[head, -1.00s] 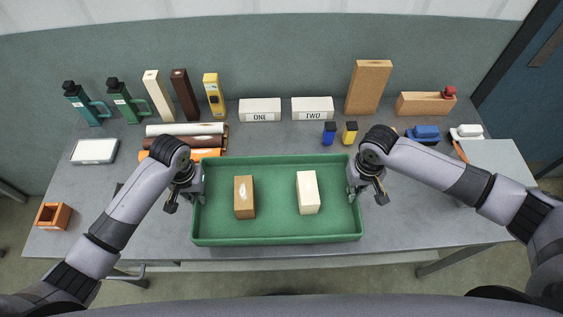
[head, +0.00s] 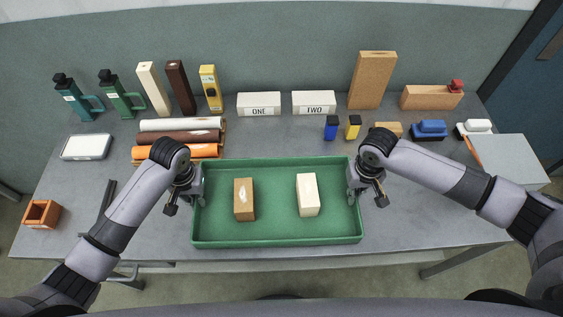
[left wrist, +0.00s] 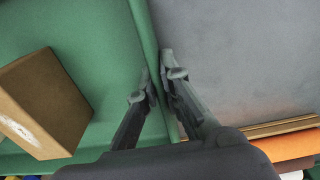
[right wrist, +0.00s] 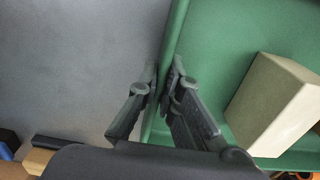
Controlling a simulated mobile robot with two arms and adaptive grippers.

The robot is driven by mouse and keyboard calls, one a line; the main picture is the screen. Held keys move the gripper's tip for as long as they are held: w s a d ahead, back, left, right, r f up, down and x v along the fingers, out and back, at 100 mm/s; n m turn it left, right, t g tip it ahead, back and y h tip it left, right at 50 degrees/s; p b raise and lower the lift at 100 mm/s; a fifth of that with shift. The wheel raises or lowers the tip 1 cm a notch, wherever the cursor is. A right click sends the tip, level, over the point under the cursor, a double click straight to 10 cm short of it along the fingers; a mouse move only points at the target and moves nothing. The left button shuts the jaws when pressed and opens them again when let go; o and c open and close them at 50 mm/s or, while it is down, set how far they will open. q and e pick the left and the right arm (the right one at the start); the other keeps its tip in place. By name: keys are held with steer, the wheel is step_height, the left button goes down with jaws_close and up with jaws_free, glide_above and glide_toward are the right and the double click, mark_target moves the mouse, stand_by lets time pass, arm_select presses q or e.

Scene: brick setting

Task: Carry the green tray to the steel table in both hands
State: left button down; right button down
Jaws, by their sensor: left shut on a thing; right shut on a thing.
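The green tray (head: 277,240) is at the front middle of the head view, over the grey table. It holds a brown block (head: 244,199) on the left and a cream block (head: 307,194) on the right, standing apart. My left gripper (head: 198,193) is shut on the tray's left wall; in the left wrist view its fingers (left wrist: 157,85) straddle the green rim. My right gripper (head: 354,190) is shut on the right wall; in the right wrist view its fingers (right wrist: 160,85) straddle the rim. Whether the tray's underside touches the table is hidden.
On the grey table (head: 420,220), rolls (head: 178,138) lie behind the tray's left end. Signs ONE (head: 260,104) and TWO (head: 314,102), bottles and tall blocks line the back. Small blue (head: 331,128) and yellow (head: 352,127) items stand behind the tray's right end. An orange box (head: 41,214) is front left.

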arm_select(q)
steer(key=c, duration=1.8)
jaws_free()
steer(key=shift+f, duration=0.15)
arm_select(e)
steer(key=c, duration=1.8)
jaws_free()
steer(key=shift+f, duration=0.15)
arm_select(q)
step_height(320, 180, up, 11)
steer(key=shift+r, duration=0.3)
arm_select(e)
steer(key=shift+r, duration=0.2)
arm_select(q)
steer(key=shift+r, duration=0.15)
arm_select(e)
step_height(320, 180, up, 12)
steer(key=shift+f, duration=0.2)
arm_select(q)
steer(key=shift+s, duration=0.1)
arm_select(e)
steer(key=shift+s, duration=0.1)
